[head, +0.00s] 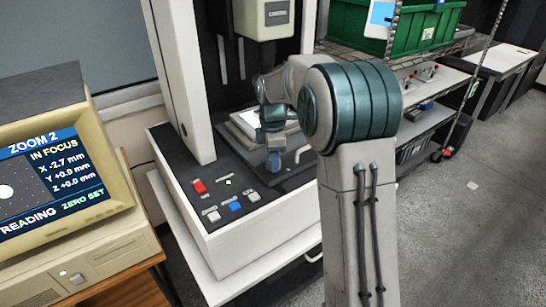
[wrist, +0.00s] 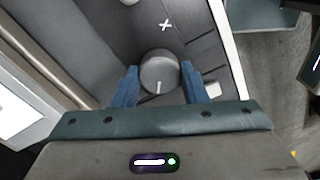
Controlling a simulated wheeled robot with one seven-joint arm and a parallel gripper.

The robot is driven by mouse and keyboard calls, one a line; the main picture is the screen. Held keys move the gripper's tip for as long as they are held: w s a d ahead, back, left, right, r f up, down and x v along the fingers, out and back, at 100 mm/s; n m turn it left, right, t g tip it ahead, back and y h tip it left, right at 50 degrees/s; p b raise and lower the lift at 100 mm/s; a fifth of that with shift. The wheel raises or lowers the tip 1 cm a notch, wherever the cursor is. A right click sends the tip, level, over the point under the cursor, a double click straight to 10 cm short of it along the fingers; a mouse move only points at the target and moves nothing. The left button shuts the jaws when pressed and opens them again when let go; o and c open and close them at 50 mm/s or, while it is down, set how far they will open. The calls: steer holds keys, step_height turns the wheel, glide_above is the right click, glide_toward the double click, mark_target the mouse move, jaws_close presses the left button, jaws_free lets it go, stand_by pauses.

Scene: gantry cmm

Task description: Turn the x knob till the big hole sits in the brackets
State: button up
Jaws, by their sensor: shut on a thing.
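The grey round x knob (wrist: 160,68) shows in the wrist view, with a white pointer line towards the gripper and a white X mark (wrist: 166,25) beyond it. My gripper (wrist: 159,85) is shut on the knob, one blue finger on each side. In the head view my gripper (head: 274,161) is over the machine's dark deck, and the knob is hidden. The screen (head: 40,190) reads ZOOM 2, IN FOCUS, X -2.7 mm, and zero for Y and Z. A white round hole (head: 5,192) shows near the picture's left edge. I cannot see brackets around it; the screen is cut off there.
A control panel with a red button (head: 199,186) and a blue button (head: 235,207) lies left of my gripper. The machine's white column (head: 180,80) stands behind. A wire shelf with a green crate (head: 360,28) is at the back right. Bare floor (head: 450,225) lies right of my arm.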

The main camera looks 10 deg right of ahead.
steer(key=m, duration=0.5)
steer(key=shift+m+p, duration=0.3)
steer(key=m, duration=1)
steer(key=shift+w+m+p, duration=0.1)
steer(key=shift+m+p, duration=0.3)
steer(key=m, duration=0.5)
steer(key=shift+m, duration=0.3)
steer(key=o, duration=1)
